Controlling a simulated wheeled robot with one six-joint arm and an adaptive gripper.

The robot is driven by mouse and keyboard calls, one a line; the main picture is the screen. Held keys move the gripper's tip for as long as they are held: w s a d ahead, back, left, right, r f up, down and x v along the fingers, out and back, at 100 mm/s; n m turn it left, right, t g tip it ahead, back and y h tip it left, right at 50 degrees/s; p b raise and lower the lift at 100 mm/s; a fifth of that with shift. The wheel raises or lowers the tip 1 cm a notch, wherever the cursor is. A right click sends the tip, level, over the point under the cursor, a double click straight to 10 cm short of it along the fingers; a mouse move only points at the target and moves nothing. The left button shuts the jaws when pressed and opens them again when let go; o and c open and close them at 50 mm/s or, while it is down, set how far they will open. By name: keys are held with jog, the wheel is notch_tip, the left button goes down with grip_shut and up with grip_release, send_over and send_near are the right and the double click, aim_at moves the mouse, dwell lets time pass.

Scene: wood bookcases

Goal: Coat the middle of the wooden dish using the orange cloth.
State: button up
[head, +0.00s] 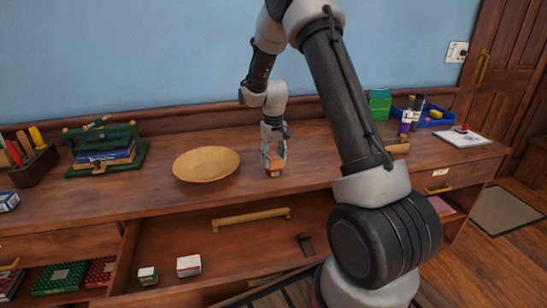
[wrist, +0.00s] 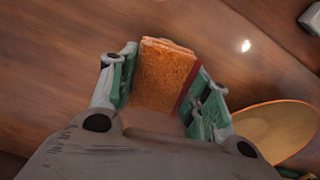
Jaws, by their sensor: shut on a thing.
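The wooden dish (head: 206,163) is a wide, shallow, light-brown bowl standing upright on the counter, left of my gripper. It also shows in the wrist view (wrist: 274,128) at the lower right, partly cut off by my gripper. My gripper (head: 275,168) points down at the counter, to the right of the dish and apart from it. The orange cloth (wrist: 165,75) is a folded, block-like pad between the green-lined fingers, and my gripper is shut on it. In the head view only a small orange piece of the cloth (head: 275,173) shows below the fingertips.
Left of the dish stand a green rack (head: 108,148) with books and a tool holder (head: 33,163). A blue bin (head: 423,113), bottles (head: 407,122) and a paper pad (head: 462,136) are at the right. An open drawer (head: 225,240) below holds small boxes. The counter around the dish is clear.

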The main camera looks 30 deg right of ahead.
aim_at(274, 156)
jog(key=shift+f, duration=0.55)
dwell(1.6)
jog(key=shift+r, duration=0.1)
jog(key=shift+r, duration=3.45)
jog(key=shift+s, duration=0.1)
